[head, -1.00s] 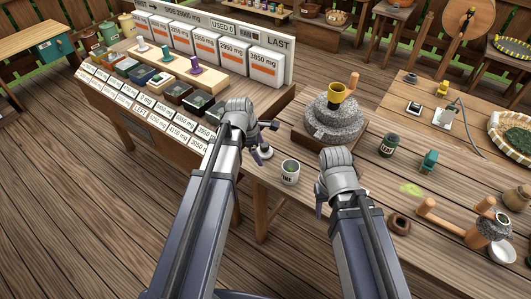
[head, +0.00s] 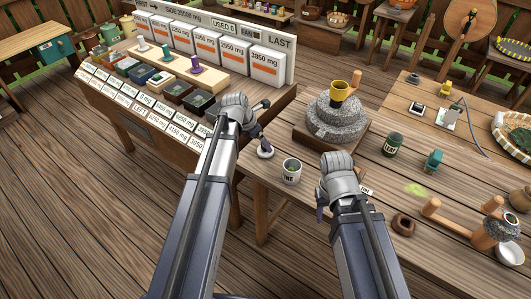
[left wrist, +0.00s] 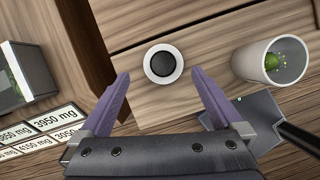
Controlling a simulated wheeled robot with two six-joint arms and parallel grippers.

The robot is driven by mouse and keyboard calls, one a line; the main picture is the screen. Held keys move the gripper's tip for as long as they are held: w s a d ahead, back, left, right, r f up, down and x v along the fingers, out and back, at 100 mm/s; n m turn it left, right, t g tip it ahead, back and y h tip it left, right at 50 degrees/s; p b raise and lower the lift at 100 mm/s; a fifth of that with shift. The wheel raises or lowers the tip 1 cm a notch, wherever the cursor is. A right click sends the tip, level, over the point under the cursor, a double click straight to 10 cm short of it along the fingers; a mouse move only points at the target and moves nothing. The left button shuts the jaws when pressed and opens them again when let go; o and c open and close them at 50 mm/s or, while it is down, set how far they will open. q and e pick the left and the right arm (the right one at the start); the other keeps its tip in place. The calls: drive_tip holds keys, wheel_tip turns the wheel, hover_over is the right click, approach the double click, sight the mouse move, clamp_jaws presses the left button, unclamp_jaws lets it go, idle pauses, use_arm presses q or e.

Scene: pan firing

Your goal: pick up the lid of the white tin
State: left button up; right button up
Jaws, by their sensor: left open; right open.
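The white tin (head: 291,172) stands open on the table's near left corner, with green bits inside; it also shows at the right of the left wrist view (left wrist: 258,65). Its lid, a small white disc with a dark knob (head: 265,152), lies on the wood left of the tin. In the left wrist view the lid (left wrist: 150,75) lies ahead of and between the fingertips, not touched. My left gripper (head: 265,124) is open and empty, above and beside the lid; its purple fingers (left wrist: 163,90) are spread wide. My right gripper (head: 338,200) is open, right of the tin, its fingers partly hidden.
A stone mill (head: 338,118) with a yellow cup (head: 339,91) stands behind the tin. A dark green tin (head: 392,144) and a brown ring (head: 403,224) lie to the right. The label bench (head: 150,110) with dark boxes is at left. A grey flat piece (left wrist: 240,118) shows near the right finger.

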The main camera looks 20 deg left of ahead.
sight(262, 152)
use_arm(q)
drive_tip(key=shift+f, duration=0.15)
drive_tip(key=b+x, duration=0.4)
drive_tip(key=x, duration=0.1)
drive_tip(key=shift+d+b, duration=0.2)
drive_tip(key=shift+b, duration=0.2)
drive_tip(key=c, duration=1.2)
